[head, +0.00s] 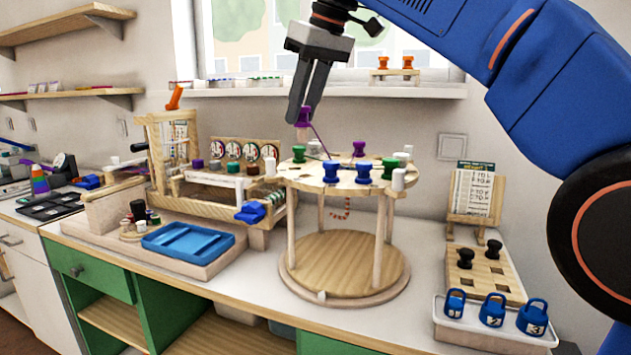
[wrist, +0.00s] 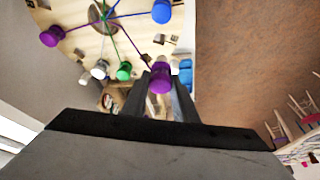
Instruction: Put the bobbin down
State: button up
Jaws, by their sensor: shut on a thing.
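My gripper (head: 305,112) is shut on a purple bobbin (head: 304,117), held above the back-left edge of the round wooden braiding stand (head: 340,187). A purple thread runs from this bobbin to the middle of the top disc. The wrist view also shows the held purple bobbin (wrist: 160,78) between the fingers, beyond the disc's rim. A second purple bobbin (head: 359,148) sits on the disc, with blue bobbins (head: 331,171), green bobbins (head: 390,167) and white bobbins (head: 398,179) around the rim. A short braid hangs below the disc.
A small wooden loom (head: 170,145) and a blue tray (head: 188,242) stand to the left. On the right are a card on a wooden stand (head: 472,192), a board with black knobs (head: 480,268) and numbered blue weights (head: 491,310) in a white tray. The wall and windowsill (head: 330,91) lie behind.

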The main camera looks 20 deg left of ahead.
jog(key=shift+w, duration=0.35)
jog(key=shift+w+f, duration=0.15)
jog(key=shift+f, duration=4.85)
jog(key=o, duration=1)
jog(key=shift+f, duration=0.1)
jog(key=shift+o, duration=0.2)
jog(key=v, duration=1.2)
